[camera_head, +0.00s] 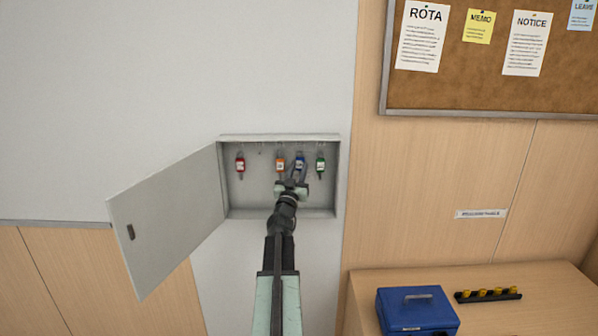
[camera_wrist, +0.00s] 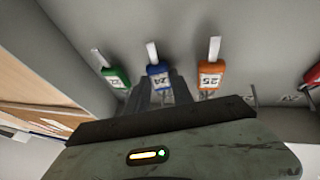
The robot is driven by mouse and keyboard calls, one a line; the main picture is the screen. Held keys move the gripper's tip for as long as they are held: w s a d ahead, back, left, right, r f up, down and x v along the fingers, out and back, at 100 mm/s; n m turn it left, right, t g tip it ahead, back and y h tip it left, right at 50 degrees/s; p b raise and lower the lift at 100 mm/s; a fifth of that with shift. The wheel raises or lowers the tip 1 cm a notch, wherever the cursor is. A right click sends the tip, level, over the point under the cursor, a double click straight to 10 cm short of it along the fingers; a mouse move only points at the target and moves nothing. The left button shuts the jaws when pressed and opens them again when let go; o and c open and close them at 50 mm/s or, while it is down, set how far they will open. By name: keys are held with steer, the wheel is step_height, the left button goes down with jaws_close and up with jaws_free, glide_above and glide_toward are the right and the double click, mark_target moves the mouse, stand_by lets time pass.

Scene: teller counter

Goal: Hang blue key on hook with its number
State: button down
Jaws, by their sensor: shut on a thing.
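The blue key (camera_head: 299,163) is in the open key cabinet (camera_head: 224,190), between the orange key and the green key. In the wrist view the blue key (camera_wrist: 158,74) has a white label that seems to read 24. My gripper (camera_head: 298,177) reaches into the cabinet from below and is shut on the blue key. In the wrist view my gripper's fingers (camera_wrist: 160,92) are on the lower part of its tag. I cannot tell whether its top loop is on a hook. A hook (camera_head: 260,151) between the red and orange keys is bare.
The red key (camera_head: 240,164), orange key (camera_head: 280,164) and green key (camera_head: 320,166) hang close by. The orange label seems to read 25. The cabinet door (camera_head: 165,218) swings out at left. A blue cash box (camera_head: 417,312) and a black rack (camera_head: 487,296) stand on the counter.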

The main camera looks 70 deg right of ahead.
stand_by(0.4)
steer(key=c, duration=1)
jaws_free()
steer(key=b+v, duration=0.3)
steer(key=v, duration=0.4)
steer(key=shift+a+f, duration=0.2)
steer(key=shift+a, duration=0.15)
steer(key=shift+s, duration=0.1)
